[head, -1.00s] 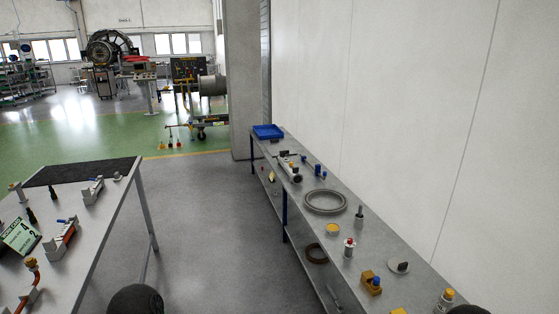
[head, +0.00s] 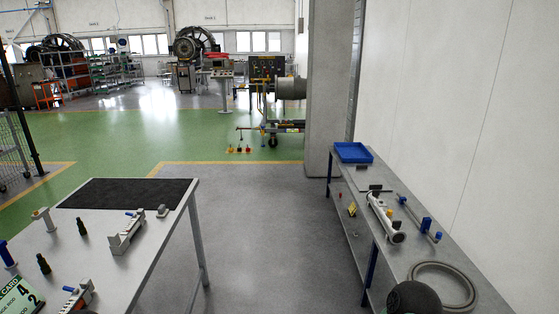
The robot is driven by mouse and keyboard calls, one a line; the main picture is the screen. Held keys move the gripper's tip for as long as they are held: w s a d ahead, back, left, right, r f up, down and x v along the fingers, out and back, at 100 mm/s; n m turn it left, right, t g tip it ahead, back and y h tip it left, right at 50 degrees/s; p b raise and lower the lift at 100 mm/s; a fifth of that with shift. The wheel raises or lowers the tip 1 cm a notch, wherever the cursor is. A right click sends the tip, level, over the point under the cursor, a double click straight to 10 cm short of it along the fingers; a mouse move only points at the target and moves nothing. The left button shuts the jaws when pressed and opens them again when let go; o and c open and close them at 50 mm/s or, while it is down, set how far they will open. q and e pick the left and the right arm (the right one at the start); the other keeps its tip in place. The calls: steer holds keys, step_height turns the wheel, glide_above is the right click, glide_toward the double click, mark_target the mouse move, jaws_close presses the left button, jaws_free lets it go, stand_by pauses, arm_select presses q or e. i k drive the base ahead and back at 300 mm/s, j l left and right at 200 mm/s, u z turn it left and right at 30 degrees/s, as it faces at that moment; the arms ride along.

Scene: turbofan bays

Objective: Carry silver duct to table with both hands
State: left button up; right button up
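A silver duct (head: 383,216), a pale metal tube with a wider open end toward me, lies on the long grey bench along the right wall. A table (head: 140,265) with a black mat (head: 128,192) on its far end stands at the left. Neither gripper shows in the head view. A dark rounded part of my own arm (head: 415,299) shows at the bottom edge, in front of the bench's near part. The duct lies apart from it.
The bench also holds a blue tray (head: 353,152), a thin rod with blue fittings (head: 420,216) and a grey ring (head: 443,284). A fixture (head: 126,234) and several small parts stand on the table. Clear grey floor (head: 270,240) lies between table and bench.

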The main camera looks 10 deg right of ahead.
mark_target(128, 192)
steer(key=i+j+z, duration=0.2)
steer(key=i, duration=1.75)
steer(key=i+z, duration=0.45)
steer(key=i+j+z, duration=0.2)
steer(key=i+z, duration=0.2)
steer(key=i+j+z, duration=0.45)
steer(key=i+l, duration=0.1)
steer(key=i, duration=0.05)
